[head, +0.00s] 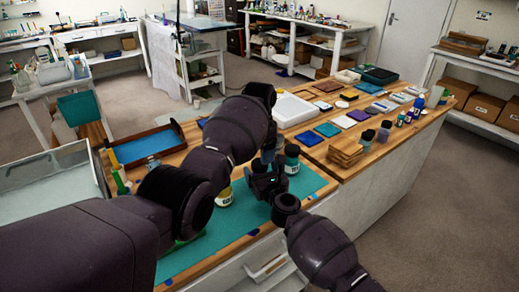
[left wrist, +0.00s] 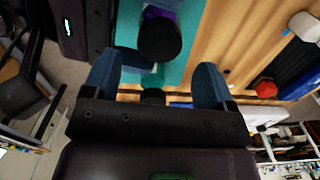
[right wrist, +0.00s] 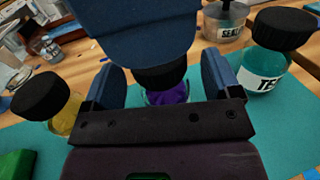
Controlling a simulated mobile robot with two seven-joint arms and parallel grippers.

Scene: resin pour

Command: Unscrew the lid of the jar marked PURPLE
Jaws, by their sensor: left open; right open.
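The jar with purple contents (right wrist: 168,93) stands between the spread blue fingers of my open right gripper (right wrist: 162,72), its black lid (right wrist: 160,74) on top. In the left wrist view the lid (left wrist: 160,38) lies just past the fingertips of my open left gripper (left wrist: 155,65). One left finger crosses the top of the right wrist view, above the lid. No label on this jar is readable. In the head view my left gripper (head: 268,152) hangs above my right gripper (head: 263,180), and they hide the jar.
A teal jar (right wrist: 263,62) stands close on the right, and a yellow jar (right wrist: 62,115) on the left; both have black lids. A dark-rimmed tray (head: 172,133) lies at the left.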

